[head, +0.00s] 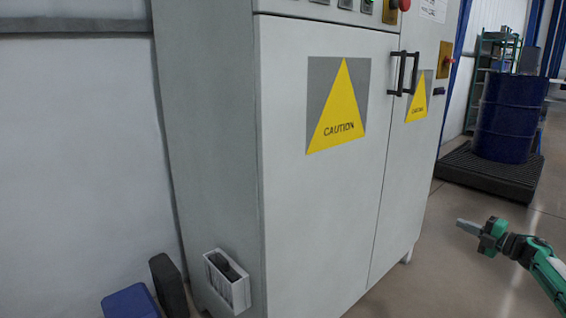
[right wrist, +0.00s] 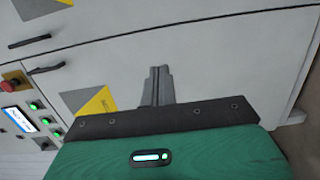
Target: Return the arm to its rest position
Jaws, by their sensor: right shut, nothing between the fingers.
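My right gripper (head: 468,227) is at the right of the head view, on a green and black arm, over open floor in front of the grey cabinet (head: 320,200). Its fingers are together with nothing between them. In the right wrist view the gripper (right wrist: 158,72) points at the cabinet front (right wrist: 215,75), its fingers closed side by side. It appears apart from the cabinet in the head view. My left gripper is in neither view.
The cabinet has black door handles (head: 402,73) and a red button (head: 404,5). A blue barrel (head: 503,117) stands on a black pallet (head: 480,172) at the back right. A blue box (head: 131,302) sits at the lower left by the wall. Floor at the right is clear.

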